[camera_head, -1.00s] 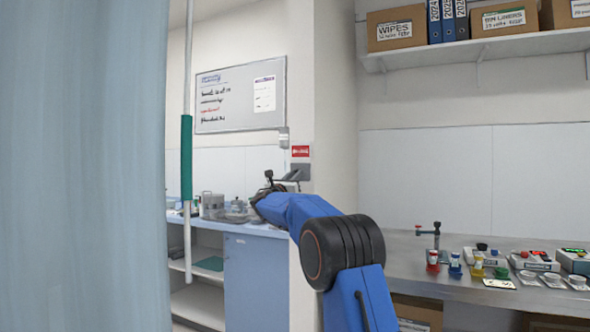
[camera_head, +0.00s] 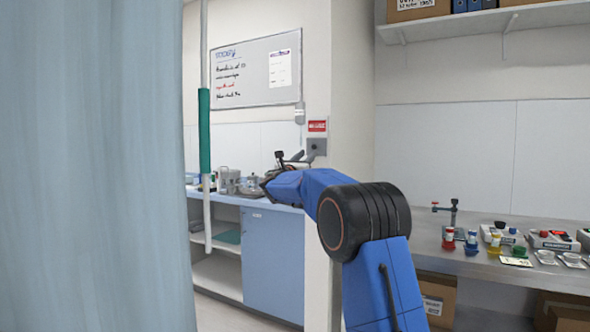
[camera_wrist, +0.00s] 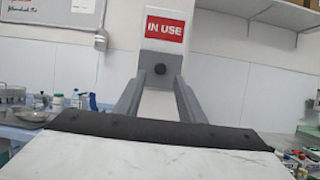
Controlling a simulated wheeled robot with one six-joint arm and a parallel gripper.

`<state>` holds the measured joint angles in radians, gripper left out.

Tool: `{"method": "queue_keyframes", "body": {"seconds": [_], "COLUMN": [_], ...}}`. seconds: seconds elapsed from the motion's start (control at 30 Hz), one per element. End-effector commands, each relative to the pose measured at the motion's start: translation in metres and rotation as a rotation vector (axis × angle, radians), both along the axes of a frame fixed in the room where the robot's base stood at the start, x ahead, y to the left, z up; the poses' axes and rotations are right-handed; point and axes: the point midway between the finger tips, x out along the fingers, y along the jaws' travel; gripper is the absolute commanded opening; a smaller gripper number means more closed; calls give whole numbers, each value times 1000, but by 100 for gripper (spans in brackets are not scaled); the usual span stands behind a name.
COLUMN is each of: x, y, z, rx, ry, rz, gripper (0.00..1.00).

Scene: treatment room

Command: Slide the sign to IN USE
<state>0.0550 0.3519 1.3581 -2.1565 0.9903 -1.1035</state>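The sign on the narrow wall end shows a red panel reading IN USE (camera_wrist: 165,29) in the wrist view. It also shows as a small red panel (camera_head: 317,126) in the head view. Just below it is a grey plate with a round black knob (camera_wrist: 160,70). My gripper (camera_wrist: 159,88) points at this plate, with its two grey fingers apart, one on each side below the knob, and nothing seen between them. In the head view my gripper (camera_head: 300,158) is small, close to the wall plate; whether it touches cannot be told.
A pale blue curtain (camera_head: 85,170) fills the left side. A blue-fronted counter (camera_head: 272,262) with metalware stands left of the wall end. A steel bench (camera_head: 490,262) with coloured bottles and devices lies right. A whiteboard (camera_head: 256,72) hangs behind.

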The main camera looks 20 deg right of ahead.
Motion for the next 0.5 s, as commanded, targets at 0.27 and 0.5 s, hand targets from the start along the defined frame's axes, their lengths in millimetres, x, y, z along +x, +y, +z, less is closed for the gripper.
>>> {"method": "queue_keyframes", "body": {"seconds": [0.27,0.5], "x": [-32,-57], "y": [42,74], "z": [-21,-39], "rx": [-1,0], "ry": [1,1], "rz": [3,2], "gripper": [36,36]}}
